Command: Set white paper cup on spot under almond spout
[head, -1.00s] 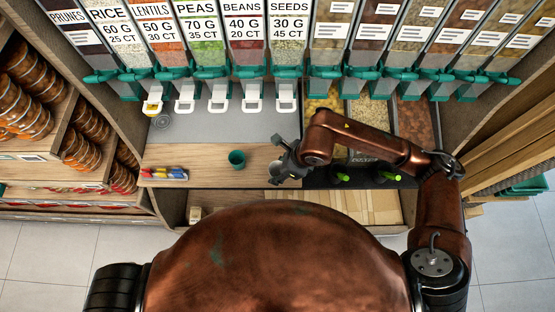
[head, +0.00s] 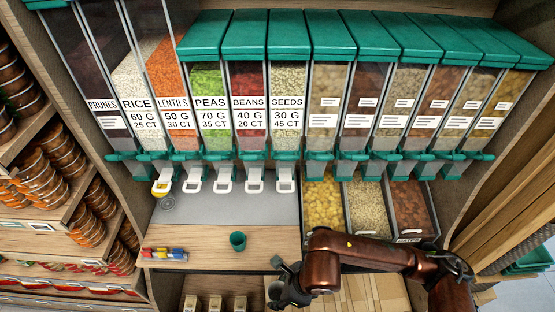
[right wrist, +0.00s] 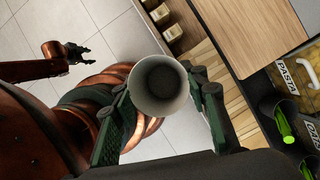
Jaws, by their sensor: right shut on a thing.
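The white paper cup (right wrist: 160,84) is between the fingers of my right gripper (right wrist: 160,112) in the right wrist view, its round open mouth facing the camera and its inside looking empty. In the head view my right gripper (head: 287,283) is at the front edge of the wooden counter, below the spouts; the cup is hard to make out there. My left gripper (right wrist: 78,53) shows small in the right wrist view, fingers apart and empty. Dispensers with teal spouts (head: 352,155) line the back; the right-hand labels are too small to read, so I cannot tell which is almond.
White scoop-like chutes (head: 224,186) hang over a grey shelf (head: 230,210). Open food bins (head: 323,208) fill the right side. Jar shelves (head: 45,180) stand at left.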

